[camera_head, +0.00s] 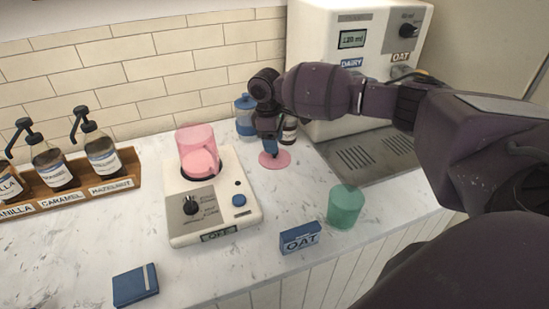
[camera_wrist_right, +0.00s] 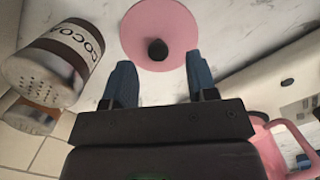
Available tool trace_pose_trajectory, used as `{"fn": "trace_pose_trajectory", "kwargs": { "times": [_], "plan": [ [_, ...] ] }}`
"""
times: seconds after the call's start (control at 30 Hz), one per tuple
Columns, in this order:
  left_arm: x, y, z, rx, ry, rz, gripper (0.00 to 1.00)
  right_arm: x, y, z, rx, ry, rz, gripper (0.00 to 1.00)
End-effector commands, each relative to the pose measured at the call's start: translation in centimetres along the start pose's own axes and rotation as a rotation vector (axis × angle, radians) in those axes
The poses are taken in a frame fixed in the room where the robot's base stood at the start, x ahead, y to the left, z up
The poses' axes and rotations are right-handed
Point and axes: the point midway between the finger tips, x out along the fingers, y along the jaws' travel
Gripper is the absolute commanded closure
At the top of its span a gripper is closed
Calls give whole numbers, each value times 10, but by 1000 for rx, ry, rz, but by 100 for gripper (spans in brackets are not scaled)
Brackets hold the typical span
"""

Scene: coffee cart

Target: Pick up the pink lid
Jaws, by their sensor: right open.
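The pink lid (camera_head: 283,160) lies flat on the marble counter, behind and to the right of the pink pitcher. In the right wrist view the lid (camera_wrist_right: 140,30) is a pink disc with a dark round knob (camera_wrist_right: 157,50) in its middle. My right gripper (camera_head: 270,150) points down just above the lid. In the right wrist view its two blue fingers (camera_wrist_right: 161,80) are apart, with nothing between them, and the knob shows beyond the gap. In the head view the gripper hides part of the lid. My left gripper is not in view.
The pink pitcher (camera_head: 199,150) stands on the white scale machine (camera_head: 208,215). A cocoa shaker (camera_wrist_right: 60,55) stands close to the gripper. The front left counter is mostly clear.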

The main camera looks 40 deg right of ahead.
Motion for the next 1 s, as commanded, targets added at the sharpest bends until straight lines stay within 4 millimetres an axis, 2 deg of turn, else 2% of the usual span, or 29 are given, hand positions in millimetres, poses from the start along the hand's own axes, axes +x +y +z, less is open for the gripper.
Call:
{"fn": "trace_pose_trajectory", "kwargs": {
  "times": [0.1, 0.23, 0.5, 0.83, 1.0],
  "plan": [
    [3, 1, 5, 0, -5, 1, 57, 20, 2, -3, 0, -4, -2, 47],
    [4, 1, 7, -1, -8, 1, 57, 35, 2, -2, 0, -3, -2, 47],
    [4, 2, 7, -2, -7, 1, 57, 38, 2, -2, 0, -2, 0, 47],
    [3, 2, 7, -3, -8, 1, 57, 38, 2, -2, 0, -1, 0, 98],
    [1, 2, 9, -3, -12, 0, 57, 38, 2, -2, 0, -1, 0, 99]
  ]
}}
